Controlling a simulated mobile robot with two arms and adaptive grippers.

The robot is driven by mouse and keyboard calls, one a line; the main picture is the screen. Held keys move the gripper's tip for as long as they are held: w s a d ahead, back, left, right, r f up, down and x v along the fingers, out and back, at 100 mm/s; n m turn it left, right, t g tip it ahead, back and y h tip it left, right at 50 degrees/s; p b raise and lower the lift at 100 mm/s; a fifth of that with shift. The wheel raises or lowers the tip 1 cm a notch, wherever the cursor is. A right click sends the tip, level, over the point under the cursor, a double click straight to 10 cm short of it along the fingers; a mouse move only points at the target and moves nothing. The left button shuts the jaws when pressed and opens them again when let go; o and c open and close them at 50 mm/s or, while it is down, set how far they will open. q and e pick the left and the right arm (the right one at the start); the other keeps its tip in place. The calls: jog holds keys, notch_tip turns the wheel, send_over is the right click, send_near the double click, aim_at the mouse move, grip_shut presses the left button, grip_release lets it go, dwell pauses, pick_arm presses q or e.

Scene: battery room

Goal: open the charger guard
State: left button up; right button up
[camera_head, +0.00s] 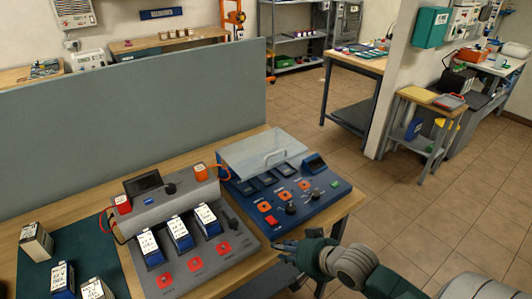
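The blue charger (293,202) stands on the wooden table, with orange-red buttons, black knobs and dark slots on its face. The charger guard (250,152) is a clear, pale panel with a handle (277,156) over the back part of the charger. It looks lowered, but I cannot tell its exact angle. My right gripper (284,250) comes in from the lower right and is just in front of the charger's front edge, apart from the guard and its handle. Its fingers are small and I cannot tell whether they are open. My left gripper is not in view.
A grey battery unit (190,267) with several white-topped batteries stands left of the charger. More batteries (60,278) sit on a dark mat at the left. A grey partition (130,110) rises behind the table. Open tiled floor (420,205) lies to the right.

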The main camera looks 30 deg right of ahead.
jog(key=w+d+r+m+t, duration=0.3)
jog(key=w+d+r+m, duration=0.25)
jog(key=d+r, duration=0.2)
jog(key=w+d+r+m+t, duration=0.35)
jog(key=w+d+r, duration=0.25)
jog(key=r, duration=0.3)
jog(key=w+a+f+p, duration=0.1)
jog(key=w+f, duration=0.1)
jog(key=w, duration=0.8)
jog(key=shift+f, duration=0.25)
jog(key=shift+c, duration=0.5)
grip_shut()
